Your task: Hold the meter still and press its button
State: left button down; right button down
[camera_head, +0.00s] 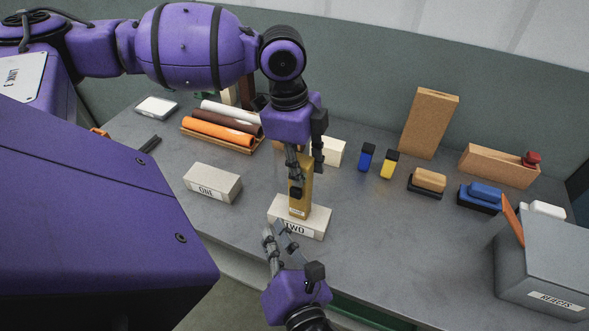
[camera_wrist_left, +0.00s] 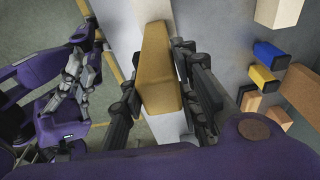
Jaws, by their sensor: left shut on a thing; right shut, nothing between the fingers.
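The meter (camera_head: 299,201) is an upright gold-yellow box with a small dark patch and a label on its front. It stands on the white block marked TWO (camera_head: 285,218). My left gripper (camera_head: 305,168) comes down from above and is shut on the meter's upper part. In the left wrist view the meter (camera_wrist_left: 157,65) lies between the two dark fingers. My right gripper (camera_head: 278,239) is shut and empty, just in front of the TWO block, below the meter. It also shows at the left of the left wrist view (camera_wrist_left: 92,60). I cannot clearly make out the button.
A block marked ONE (camera_head: 212,184) sits to the left. Orange, brown and white rolls (camera_head: 216,132) lie behind it. Blue (camera_head: 366,158) and yellow (camera_head: 389,165) pieces stand to the right. A grey box (camera_head: 538,266) is at the right edge.

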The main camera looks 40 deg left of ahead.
pick_arm(q)
jog(key=shift+f, duration=0.1)
dwell(0.3)
jog(key=c, duration=1.3)
grip_release()
jog(key=shift+o, duration=0.2)
